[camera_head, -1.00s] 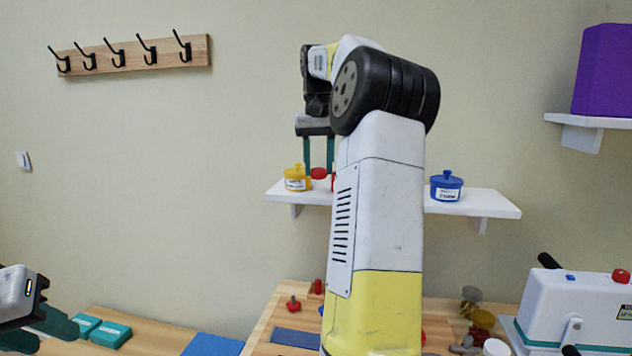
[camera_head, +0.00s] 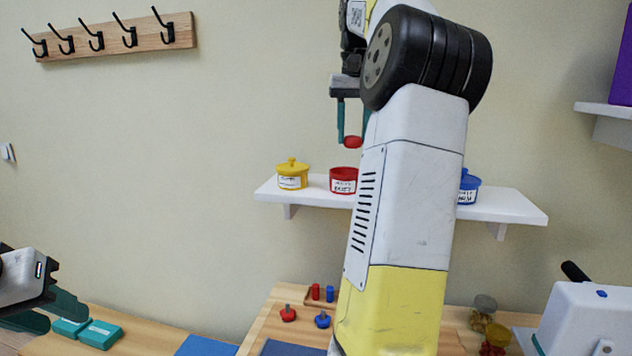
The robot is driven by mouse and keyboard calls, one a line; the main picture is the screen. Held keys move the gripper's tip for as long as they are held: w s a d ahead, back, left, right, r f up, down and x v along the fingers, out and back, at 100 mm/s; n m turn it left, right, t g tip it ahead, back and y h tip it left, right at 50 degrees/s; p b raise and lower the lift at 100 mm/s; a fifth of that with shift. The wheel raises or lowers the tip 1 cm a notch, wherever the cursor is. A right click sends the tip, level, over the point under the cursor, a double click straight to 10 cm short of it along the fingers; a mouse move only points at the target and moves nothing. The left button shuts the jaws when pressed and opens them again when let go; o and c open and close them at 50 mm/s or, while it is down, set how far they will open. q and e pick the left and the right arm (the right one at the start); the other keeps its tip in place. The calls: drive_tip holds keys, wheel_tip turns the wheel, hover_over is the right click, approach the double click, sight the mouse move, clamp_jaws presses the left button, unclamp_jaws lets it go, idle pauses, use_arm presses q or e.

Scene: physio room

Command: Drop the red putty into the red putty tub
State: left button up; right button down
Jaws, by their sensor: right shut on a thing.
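My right gripper (camera_head: 354,136) is shut on the red putty (camera_head: 353,142), a small rounded red lump held between its teal fingertips. It hangs in the air above the red putty tub (camera_head: 343,181). The tub is red with a white label, stands on the white wall shelf and shows no lid on top. Its right edge is close to my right forearm in the picture. My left gripper (camera_head: 48,312) is at the lower left, empty, with its teal fingers apart.
A lidded yellow tub (camera_head: 292,175) stands left of the red one on the shelf (camera_head: 500,206). A blue tub (camera_head: 469,188) is partly hidden behind my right arm. Below, a wooden table holds red and blue pieces (camera_head: 288,314), jars (camera_head: 484,313) and teal boxes (camera_head: 100,334).

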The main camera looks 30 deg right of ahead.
drive_tip(key=shift+f, duration=0.7)
drive_tip(key=c, duration=0.8)
unclamp_jaws()
drive_tip(key=shift+o, duration=0.2)
drive_tip(key=shift+s+a+r, duration=0.1)
drive_tip(key=shift+s+r, duration=0.05)
drive_tip(key=shift+r, duration=1.15)
drive_tip(key=shift+s+a+r, duration=0.1)
drive_tip(key=shift+s+r, duration=0.05)
drive_tip(key=shift+r, duration=1.1)
drive_tip(key=shift+s+a+r, duration=0.1)
drive_tip(key=shift+s+r, duration=0.05)
drive_tip(key=shift+r, duration=1.15)
drive_tip(key=shift+d, duration=0.1)
